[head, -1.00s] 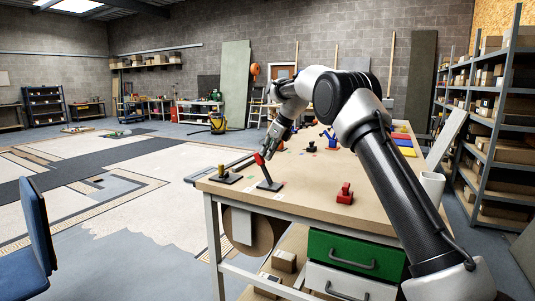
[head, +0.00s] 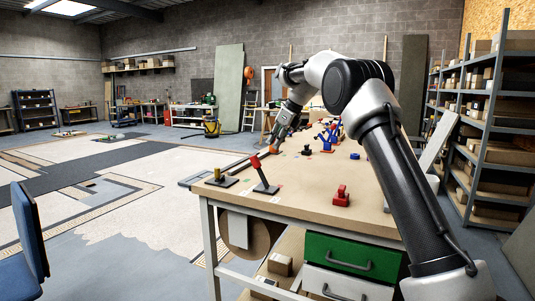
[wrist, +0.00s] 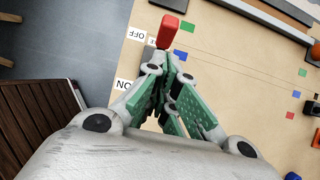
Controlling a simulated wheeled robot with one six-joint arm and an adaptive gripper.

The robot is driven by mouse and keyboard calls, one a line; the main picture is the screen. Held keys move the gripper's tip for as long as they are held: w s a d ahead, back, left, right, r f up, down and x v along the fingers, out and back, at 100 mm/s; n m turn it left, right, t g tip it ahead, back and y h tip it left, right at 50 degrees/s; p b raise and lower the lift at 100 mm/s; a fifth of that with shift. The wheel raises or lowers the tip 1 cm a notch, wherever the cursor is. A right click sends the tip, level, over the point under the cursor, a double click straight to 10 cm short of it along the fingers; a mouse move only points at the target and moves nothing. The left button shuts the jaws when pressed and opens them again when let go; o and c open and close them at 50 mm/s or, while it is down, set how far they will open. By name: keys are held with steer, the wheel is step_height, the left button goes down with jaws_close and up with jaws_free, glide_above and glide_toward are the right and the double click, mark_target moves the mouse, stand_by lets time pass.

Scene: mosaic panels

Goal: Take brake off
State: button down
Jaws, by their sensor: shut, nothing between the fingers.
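A lever with a red grip (head: 256,162) stands on a dark base plate near the front left of the workbench (head: 300,208). It leans to the left in the head view. My gripper (head: 274,149) is just beyond and to the right of the red grip, above the bench. In the wrist view the fingers (wrist: 166,56) are shut and empty, and the red grip (wrist: 173,30) shows just past their tips. A white OFF label (wrist: 137,36) lies left of the grip and an ON label (wrist: 124,84) lower down. The lever's foot is hidden there.
A yellow-knobbed lever (head: 217,172) on a dark base stands left of the red one. A red block-like piece (head: 341,196) stands to the right, and a blue piece (head: 327,141) farther back. A blue chair (head: 30,230) and steel shelves (head: 490,120) flank the bench.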

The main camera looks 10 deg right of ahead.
steer(key=v, duration=0.5)
steer(key=shift+w+a+r, duration=0.25)
steer(key=shift+a+r, duration=0.05)
steer(key=shift+r, duration=0.05)
